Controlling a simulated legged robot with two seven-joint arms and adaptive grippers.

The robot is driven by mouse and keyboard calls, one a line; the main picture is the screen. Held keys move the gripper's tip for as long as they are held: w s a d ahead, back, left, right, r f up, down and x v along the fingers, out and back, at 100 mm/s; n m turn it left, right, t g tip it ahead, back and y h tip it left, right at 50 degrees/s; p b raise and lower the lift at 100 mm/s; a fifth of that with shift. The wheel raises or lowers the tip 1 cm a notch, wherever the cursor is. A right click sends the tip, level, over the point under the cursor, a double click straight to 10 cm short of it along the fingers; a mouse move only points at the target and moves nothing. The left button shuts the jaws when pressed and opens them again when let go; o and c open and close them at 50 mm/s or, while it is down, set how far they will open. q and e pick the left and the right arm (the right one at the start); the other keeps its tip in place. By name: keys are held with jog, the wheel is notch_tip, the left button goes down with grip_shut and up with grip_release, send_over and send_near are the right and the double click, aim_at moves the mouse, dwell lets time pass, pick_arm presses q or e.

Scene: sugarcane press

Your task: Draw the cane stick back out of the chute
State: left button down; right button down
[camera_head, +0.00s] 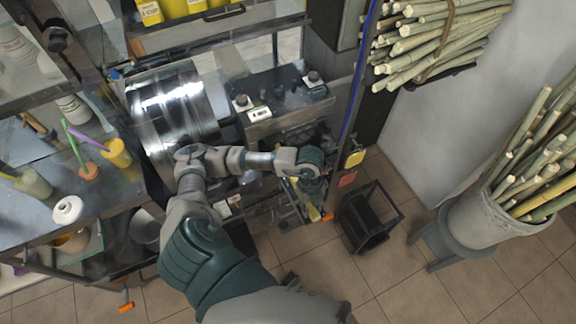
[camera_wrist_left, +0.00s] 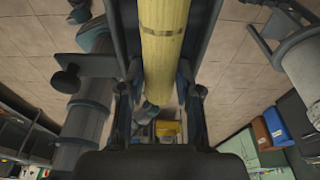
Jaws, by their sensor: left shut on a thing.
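The cane stick (camera_wrist_left: 162,45) is yellow with a darker ring, and in the left wrist view it runs from the top edge down between the fingers. Dark straight walls that look like the chute (camera_wrist_left: 126,35) flank it on both sides. My left gripper (camera_wrist_left: 158,88) is shut on the stick. In the head view my left gripper (camera_head: 312,190) is at the right side of the press (camera_head: 172,110), low beside its frame. There the arm and the frame hide most of the stick and chute. My right gripper is not in view.
A black open-framed stand (camera_head: 370,218) is on the tiled floor just right of the gripper. A grey bucket (camera_head: 488,220) of canes stands farther right, and a cane bundle (camera_head: 435,40) lies on a rack above. A shelf with cups (camera_head: 116,153) is at left.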

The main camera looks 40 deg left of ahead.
pick_arm(q)
jog(key=s+d+p, duration=0.2)
jog(key=s+d, duration=0.1)
jog(key=d, duration=0.5)
jog(key=shift+s, duration=0.2)
dwell(0.8)
jog(key=c, duration=0.7)
grip_release()
jog(key=v, duration=1.2)
